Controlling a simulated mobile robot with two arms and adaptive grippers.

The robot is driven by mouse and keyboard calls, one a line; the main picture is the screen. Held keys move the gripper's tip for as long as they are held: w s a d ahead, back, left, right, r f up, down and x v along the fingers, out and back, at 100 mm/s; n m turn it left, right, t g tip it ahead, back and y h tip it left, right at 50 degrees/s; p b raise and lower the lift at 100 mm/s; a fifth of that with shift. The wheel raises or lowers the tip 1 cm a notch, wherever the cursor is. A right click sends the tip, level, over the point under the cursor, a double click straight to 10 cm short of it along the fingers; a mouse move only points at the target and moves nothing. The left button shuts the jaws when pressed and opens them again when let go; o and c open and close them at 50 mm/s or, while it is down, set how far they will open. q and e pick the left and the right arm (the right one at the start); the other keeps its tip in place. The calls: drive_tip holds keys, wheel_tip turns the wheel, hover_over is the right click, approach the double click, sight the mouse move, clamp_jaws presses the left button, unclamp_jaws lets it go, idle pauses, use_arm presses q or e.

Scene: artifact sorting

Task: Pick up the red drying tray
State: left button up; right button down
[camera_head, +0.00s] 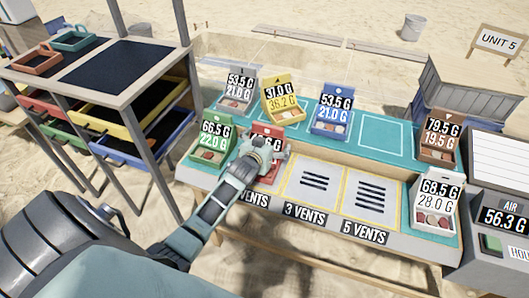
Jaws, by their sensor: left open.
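A red tray with a black-and-white weight label (268,142) stands in the front row of the teal table, at the left end of the vent panels. My left gripper (270,157) is open and right over the front of this tray, hiding most of its inside and part of its label. I cannot tell whether the fingers touch it. My right gripper is not in view.
A green tray (209,154) stands close on the left. Grey, yellow (282,99) and blue (336,110) trays stand behind; brown (439,134) and white (434,203) trays are at the right. Two vent panels (313,182) are bare. A drawer rack (122,60) stands left.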

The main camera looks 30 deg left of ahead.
use_arm(q)
drive_tip(key=c, duration=1.1)
drive_tip(key=shift+r, duration=0.15)
drive_tip(key=shift+r, duration=0.1)
